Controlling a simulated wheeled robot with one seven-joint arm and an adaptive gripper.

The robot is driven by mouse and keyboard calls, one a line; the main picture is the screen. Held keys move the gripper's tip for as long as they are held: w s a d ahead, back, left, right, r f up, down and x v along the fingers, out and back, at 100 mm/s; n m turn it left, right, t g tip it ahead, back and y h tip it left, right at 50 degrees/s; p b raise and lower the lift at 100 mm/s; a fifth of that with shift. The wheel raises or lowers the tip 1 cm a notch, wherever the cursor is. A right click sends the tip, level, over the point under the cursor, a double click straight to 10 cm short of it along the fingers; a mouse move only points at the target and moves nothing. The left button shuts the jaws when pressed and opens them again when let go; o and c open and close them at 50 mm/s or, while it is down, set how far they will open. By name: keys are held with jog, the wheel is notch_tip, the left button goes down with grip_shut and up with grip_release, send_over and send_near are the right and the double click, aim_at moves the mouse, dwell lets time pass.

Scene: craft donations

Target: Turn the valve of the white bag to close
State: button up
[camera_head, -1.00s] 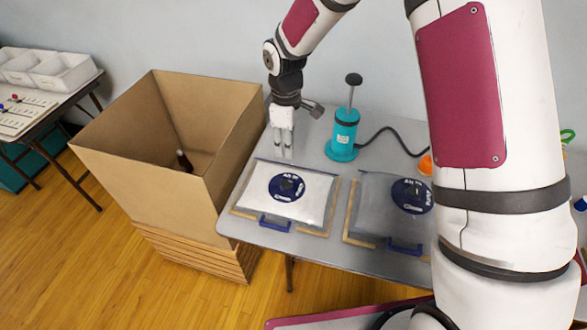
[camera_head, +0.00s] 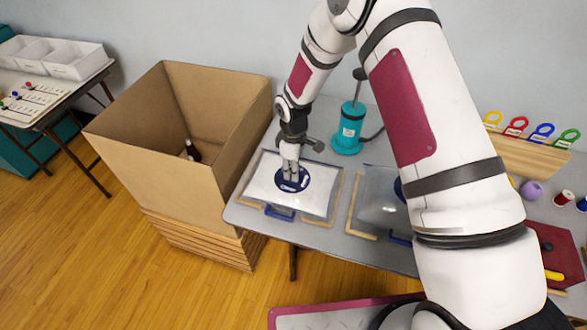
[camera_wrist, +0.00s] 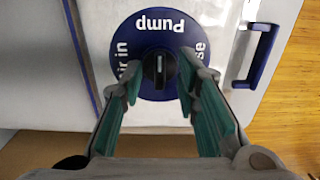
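The white bag (camera_head: 318,197) lies flat on the grey table in the head view. Its round blue valve disc (camera_wrist: 140,42) reads "Pump" and "Air in", with a third label ending in "se" partly hidden by a finger. A black knob (camera_wrist: 159,70) with a white mark stands at the disc's centre. The mark lies along the line through "Pump"; I cannot tell which end points. My gripper (camera_head: 291,177) is over the valve, fingers pointing down. In the wrist view its fingertips are apart on either side of the knob, with gaps showing. It is open.
A grey bag (camera_head: 372,207) lies to the right, partly behind my arm. A teal pump (camera_head: 349,130) stands behind the bags. A tall open cardboard box (camera_head: 150,165) stands close at the table's left. Wooden strips (camera_head: 316,223) edge the white bag's place.

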jog(key=shift+f, duration=0.25)
grip_shut()
